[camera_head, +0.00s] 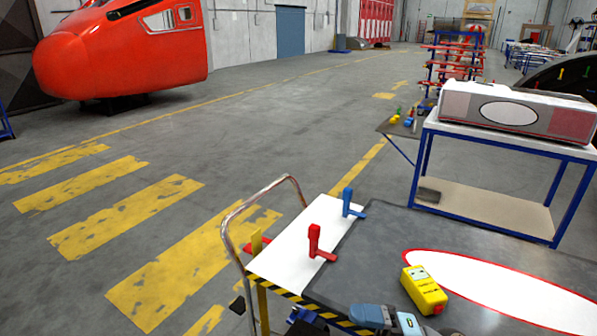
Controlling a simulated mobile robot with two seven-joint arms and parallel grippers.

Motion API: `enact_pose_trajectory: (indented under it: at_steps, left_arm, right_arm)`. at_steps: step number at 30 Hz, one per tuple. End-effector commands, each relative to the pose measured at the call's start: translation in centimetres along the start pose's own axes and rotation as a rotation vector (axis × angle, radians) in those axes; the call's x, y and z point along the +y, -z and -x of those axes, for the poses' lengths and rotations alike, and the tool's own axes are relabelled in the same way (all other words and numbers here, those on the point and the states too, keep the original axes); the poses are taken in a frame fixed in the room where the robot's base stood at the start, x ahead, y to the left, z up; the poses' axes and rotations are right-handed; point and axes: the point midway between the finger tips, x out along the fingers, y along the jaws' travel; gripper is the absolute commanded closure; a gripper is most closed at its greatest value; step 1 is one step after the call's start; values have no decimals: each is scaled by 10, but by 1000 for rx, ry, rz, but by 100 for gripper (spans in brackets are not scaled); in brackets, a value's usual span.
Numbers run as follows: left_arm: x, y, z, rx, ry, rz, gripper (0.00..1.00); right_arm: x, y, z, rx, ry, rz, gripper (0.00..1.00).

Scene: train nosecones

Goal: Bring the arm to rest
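A work table (372,262) with a white and dark grey top fills the lower right. On it stand a red clamp-like tool (315,241) and a blue one (349,204), near its left edge. A yellow device (424,290) with a red part lies beside a white, red-rimmed oval (480,283).
A bent metal handle (230,217) rises at the table's left end. A blue-framed bench (487,143) carrying a grey and red nosecone panel (515,112) stands at the right. A large red train nose (120,52) is at the back left. The yellow-striped floor (180,150) between is open.

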Motion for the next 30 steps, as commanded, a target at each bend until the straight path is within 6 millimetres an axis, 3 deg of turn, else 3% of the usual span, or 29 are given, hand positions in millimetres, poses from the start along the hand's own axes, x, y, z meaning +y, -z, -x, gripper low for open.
enact_pose_trajectory:
  at_steps: [2,5,8,9,12,15,18,22,30]
  left_arm:
    - [0,10,7,-1,1,0,100]
    - [0,16,11,-2,2,-1,100]
    - [0,22,16,-2,2,-1,100]
    - [0,25,18,-2,3,-1,100]
    - [0,31,22,-1,4,-2,100]
    - [0,35,24,0,4,-2,100]
    - [-1,37,26,0,5,-2,100]
    - [-1,38,26,0,5,-2,100]
    - [-1,37,26,-1,5,-2,100]
  right_arm:
    - [3,-7,6,-176,-198,-157,11]
    - [-12,-23,30,-435,-394,-369,11]
    - [-51,-30,67,-716,-527,-610,11]
    - [-72,-28,82,-829,-561,-713,11]
    - [-129,-9,117,-1080,-602,-965,11]
    - [-175,17,139,-1249,-599,-1160,11]
    - [-204,40,151,-1348,-584,-1290,11]
    - [-222,55,157,-1404,-569,-1371,11]
    - [-224,56,158,-1410,-567,-1382,11]
